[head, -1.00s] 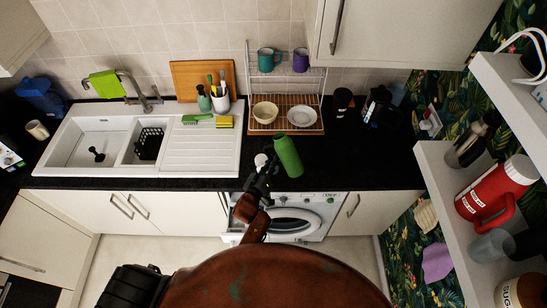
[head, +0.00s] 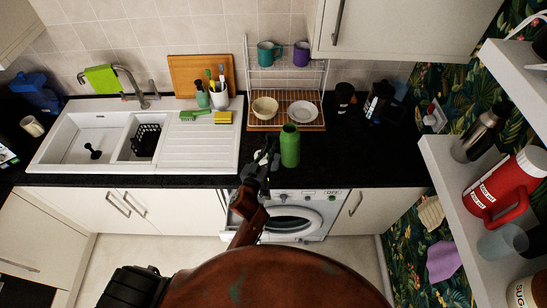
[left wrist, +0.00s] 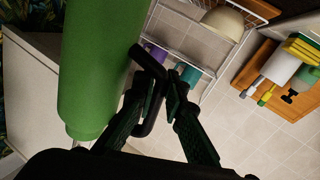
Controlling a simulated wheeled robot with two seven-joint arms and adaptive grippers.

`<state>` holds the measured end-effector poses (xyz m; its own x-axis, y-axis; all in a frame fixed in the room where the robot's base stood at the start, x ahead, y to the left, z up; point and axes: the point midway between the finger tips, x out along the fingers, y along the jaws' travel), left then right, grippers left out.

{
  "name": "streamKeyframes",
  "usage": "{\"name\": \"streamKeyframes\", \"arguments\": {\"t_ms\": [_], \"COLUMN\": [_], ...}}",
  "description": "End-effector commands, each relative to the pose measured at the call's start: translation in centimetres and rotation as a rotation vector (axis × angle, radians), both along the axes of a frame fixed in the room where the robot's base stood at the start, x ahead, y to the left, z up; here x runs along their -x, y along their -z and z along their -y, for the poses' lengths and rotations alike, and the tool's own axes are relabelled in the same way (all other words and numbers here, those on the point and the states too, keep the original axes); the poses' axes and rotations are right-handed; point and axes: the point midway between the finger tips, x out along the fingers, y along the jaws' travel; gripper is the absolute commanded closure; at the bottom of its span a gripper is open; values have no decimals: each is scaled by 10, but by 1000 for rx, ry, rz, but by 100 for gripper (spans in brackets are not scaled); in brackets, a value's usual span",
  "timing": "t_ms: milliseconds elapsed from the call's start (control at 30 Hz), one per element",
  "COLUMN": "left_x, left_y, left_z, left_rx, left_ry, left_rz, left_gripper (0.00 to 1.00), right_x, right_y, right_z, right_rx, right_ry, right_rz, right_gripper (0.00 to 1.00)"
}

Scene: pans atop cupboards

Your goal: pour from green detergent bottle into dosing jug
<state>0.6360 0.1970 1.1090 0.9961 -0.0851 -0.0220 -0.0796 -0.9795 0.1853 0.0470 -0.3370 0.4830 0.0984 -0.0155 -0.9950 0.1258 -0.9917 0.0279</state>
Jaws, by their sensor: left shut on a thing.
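The green detergent bottle (head: 290,147) is upright in the head view, in front of the dish rack, with its dark open top facing up. My left gripper (head: 265,166) is just left of it. In the left wrist view the bottle (left wrist: 95,65) fills the left side, and my left gripper (left wrist: 160,88) is shut on its black loop handle. A small pale object (head: 259,156), probably the dosing jug, shows on the counter beside my gripper in the head view. The gripper and arm hide most of it. My right gripper is not in view.
A dish rack (head: 252,90) with mugs, a bowl and a plate stands behind. The white sink (head: 60,160) is at the left. A shelf (head: 447,190) with a red jug (head: 497,190) juts in at the right. The black counter (head: 350,165) right of the bottle is clear.

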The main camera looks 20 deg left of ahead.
Motion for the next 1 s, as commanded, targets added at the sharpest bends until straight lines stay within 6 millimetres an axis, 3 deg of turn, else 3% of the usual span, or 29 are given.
{"name": "streamKeyframes", "arguments": {"t_ms": [267, 633, 1000], "left_x": [0, 0, 0], "left_y": [-6, -33, -33], "left_z": [1, 1, 1], "left_rx": [2, -63, -67], "left_ry": [1, 1, 1], "left_rz": [4, 36, 37], "left_gripper": [100, 100, 100], "right_x": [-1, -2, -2], "right_y": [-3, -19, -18], "right_z": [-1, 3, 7], "right_rx": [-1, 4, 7], "right_ry": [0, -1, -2], "right_rz": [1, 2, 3], "right_gripper": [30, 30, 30]}}
